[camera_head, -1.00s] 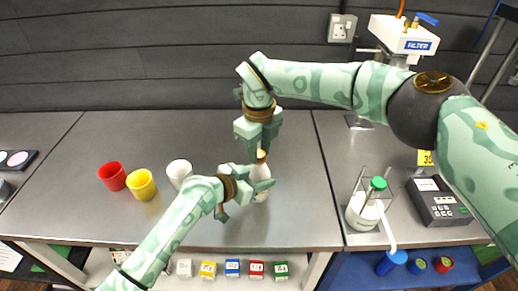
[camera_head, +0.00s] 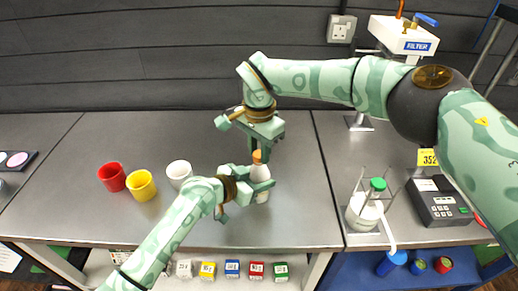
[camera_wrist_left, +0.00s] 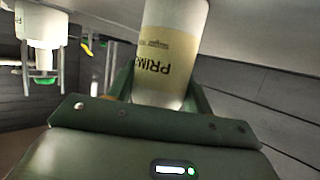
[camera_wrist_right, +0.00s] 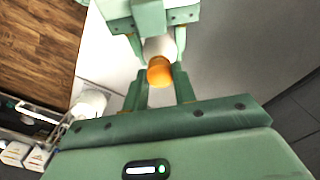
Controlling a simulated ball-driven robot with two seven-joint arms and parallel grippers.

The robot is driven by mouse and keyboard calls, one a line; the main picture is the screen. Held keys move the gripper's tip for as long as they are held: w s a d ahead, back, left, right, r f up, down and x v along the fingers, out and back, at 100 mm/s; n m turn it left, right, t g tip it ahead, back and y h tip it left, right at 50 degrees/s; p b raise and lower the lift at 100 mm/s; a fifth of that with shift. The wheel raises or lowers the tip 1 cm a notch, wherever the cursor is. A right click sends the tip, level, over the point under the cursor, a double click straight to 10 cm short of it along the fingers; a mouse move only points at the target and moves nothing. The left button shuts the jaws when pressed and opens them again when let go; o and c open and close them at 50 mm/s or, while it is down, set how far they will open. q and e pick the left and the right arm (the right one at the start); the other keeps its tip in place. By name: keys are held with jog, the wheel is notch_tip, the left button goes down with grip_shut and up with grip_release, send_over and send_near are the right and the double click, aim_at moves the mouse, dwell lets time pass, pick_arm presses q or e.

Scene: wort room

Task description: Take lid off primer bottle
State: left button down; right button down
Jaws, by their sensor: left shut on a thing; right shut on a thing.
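The primer bottle (camera_head: 261,171) is white with a label and an orange lid (camera_head: 257,156). It stands upright on the grey bench. My left gripper (camera_head: 262,181) is shut around the bottle's body; the left wrist view shows the bottle's label (camera_wrist_left: 166,62) between the fingers. My right gripper (camera_head: 259,152) comes from above and is shut on the lid. In the right wrist view the lid (camera_wrist_right: 159,71) sits between both fingertips, with the white bottle behind it. The lid is at the bottle's top; whether it is loosened cannot be told.
Red (camera_head: 112,177), yellow (camera_head: 141,185) and white (camera_head: 179,173) cups stand left of the bottle. A green-capped bottle (camera_head: 363,211) in a wire stand and a grey meter (camera_head: 438,203) are on the right. The bench behind the cups is clear.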

aim_at(259, 154)
pick_arm(q)
jog(key=shift+f, duration=0.1)
pick_arm(e)
jog(key=shift+r, duration=0.15)
jog(key=shift+r, duration=1)
jog(key=shift+r, duration=2)
pick_arm(q)
jog(key=c, duration=0.5)
grip_release()
